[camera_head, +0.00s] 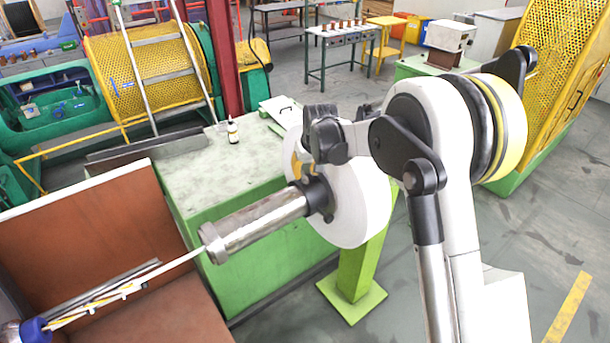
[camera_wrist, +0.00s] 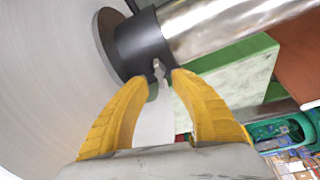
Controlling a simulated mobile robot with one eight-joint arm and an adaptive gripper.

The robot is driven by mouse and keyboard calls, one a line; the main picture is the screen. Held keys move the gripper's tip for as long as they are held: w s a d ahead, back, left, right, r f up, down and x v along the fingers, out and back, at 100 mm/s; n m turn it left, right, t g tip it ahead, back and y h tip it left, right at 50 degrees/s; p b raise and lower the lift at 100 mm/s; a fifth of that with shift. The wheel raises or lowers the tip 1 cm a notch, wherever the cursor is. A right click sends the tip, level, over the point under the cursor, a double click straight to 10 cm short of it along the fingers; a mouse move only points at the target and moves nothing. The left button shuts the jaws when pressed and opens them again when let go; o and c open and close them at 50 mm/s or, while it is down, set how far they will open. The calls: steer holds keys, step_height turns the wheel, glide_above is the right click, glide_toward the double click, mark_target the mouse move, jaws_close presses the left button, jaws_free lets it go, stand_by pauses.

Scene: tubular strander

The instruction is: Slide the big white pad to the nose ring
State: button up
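The big white pad (camera_head: 360,215) is a large pale disc on a metal shaft (camera_head: 262,217); it fills the left of the wrist view (camera_wrist: 45,80). A black collar (camera_head: 318,196) with a small metal screw sits on the shaft against the pad's face; it also shows in the wrist view (camera_wrist: 140,45). A wider metal ring (camera_head: 213,243), perhaps the nose ring, is at the shaft's far left end. My gripper (camera_head: 297,168) is beside the pad and collar. Its yellow fingers (camera_wrist: 165,77) stand apart, tips close around the screw (camera_wrist: 159,70), without visible grip.
A green cabinet (camera_head: 215,165) with a small bottle (camera_head: 233,131) stands behind the shaft. A brown panelled bay (camera_head: 100,230) is at left, with a thin rod running to the shaft end. A yellow mesh guard (camera_head: 565,80) stands at right. Floor is clear at lower right.

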steer(key=shift+x, duration=1.1)
jaws_close()
steer(key=shift+d+f+n+g+y+b, duration=0.15)
steer(key=shift+n+g+y+b, duration=0.2)
steer(key=shift+n+b, duration=0.7)
steer(key=shift+n+y, duration=0.35)
steer(key=shift+n, duration=1)
steer(key=shift+s, duration=0.1)
